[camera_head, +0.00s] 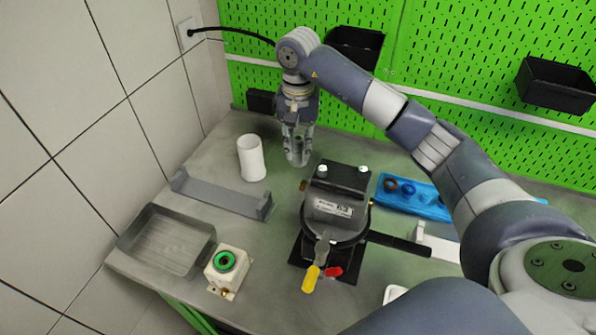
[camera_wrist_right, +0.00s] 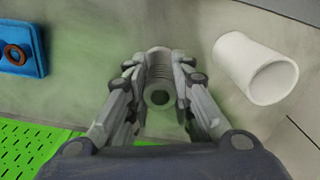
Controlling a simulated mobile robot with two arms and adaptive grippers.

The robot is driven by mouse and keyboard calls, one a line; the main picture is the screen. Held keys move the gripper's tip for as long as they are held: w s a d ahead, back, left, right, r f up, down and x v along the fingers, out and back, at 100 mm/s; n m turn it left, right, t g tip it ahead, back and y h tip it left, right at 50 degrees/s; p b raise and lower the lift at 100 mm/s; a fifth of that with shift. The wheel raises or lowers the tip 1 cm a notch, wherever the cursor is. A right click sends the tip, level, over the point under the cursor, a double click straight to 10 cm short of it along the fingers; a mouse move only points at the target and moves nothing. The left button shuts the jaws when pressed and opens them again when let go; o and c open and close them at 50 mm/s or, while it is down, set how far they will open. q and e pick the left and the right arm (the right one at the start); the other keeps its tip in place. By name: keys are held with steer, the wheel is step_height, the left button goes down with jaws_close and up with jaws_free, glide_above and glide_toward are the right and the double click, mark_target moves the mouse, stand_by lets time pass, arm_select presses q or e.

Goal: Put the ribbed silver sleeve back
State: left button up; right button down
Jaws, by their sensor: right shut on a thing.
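My right gripper (camera_head: 298,135) comes down from above near the back of the bench. It is shut on the ribbed silver sleeve (camera_head: 298,157), which hangs below the fingers and looks upright. In the right wrist view the sleeve (camera_wrist_right: 158,72) sits between the two fingers (camera_wrist_right: 160,95), with its ribs and a dark central hole showing. I cannot tell whether its lower end touches the bench. A plain white sleeve (camera_head: 251,158) stands apart to the left of it, and also shows in the wrist view (camera_wrist_right: 255,68). My left gripper is not in view.
The pump (camera_head: 336,208) with yellow and red handles stands in front of the right gripper. A blue tray (camera_head: 425,206) with rings is to its right. A grey rack (camera_head: 222,197), metal tray (camera_head: 152,224) and green-button box (camera_head: 226,272) are at left. A green pegboard (camera_head: 445,75) rises behind.

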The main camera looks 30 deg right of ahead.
mark_target(298, 155)
step_height(298, 155, down, 3)
steer(key=shift+f+p, duration=0.1)
steer(key=shift+p, duration=0.2)
step_height(298, 155, down, 3)
steer(key=shift+r+p, duration=0.1)
steer(key=shift+p, duration=0.45)
steer(key=shift+f, duration=0.35)
steer(key=shift+f, duration=0.1)
steer(key=shift+f+b, duration=0.15)
steer(key=shift+b, duration=0.15)
steer(key=c, duration=1.4)
jaws_free()
